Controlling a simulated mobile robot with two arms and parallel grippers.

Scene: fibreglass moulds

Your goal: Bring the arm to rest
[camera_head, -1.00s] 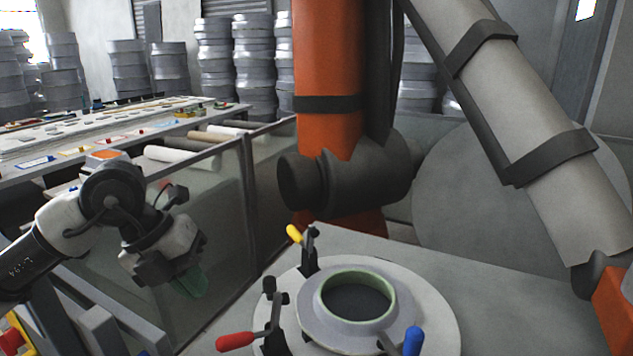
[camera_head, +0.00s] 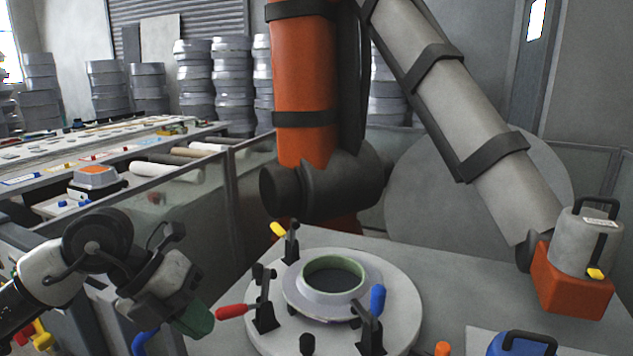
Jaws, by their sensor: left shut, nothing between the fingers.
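My left arm comes in from the lower left. Its gripper (camera_head: 193,318) has green fingertips, is shut and empty, and hangs in the air left of the round mould fixture. The fixture is a pale round plate (camera_head: 400,325) on a grey table. A ring mould (camera_head: 300,304) with a green inner rim sits on it. Toggle clamps with a yellow handle (camera_head: 278,229), a red handle (camera_head: 232,311) and a blue handle (camera_head: 377,297) stand around the ring. The green fingertips show close to the red handle, apart in the picture. My right gripper is not in view.
A large orange and grey industrial arm (camera_head: 303,90) stands behind the fixture, with an orange block (camera_head: 570,288) at its lower right end. A long bench (camera_head: 140,150) with small tools is at the left. Stacked moulds (camera_head: 215,80) stand behind.

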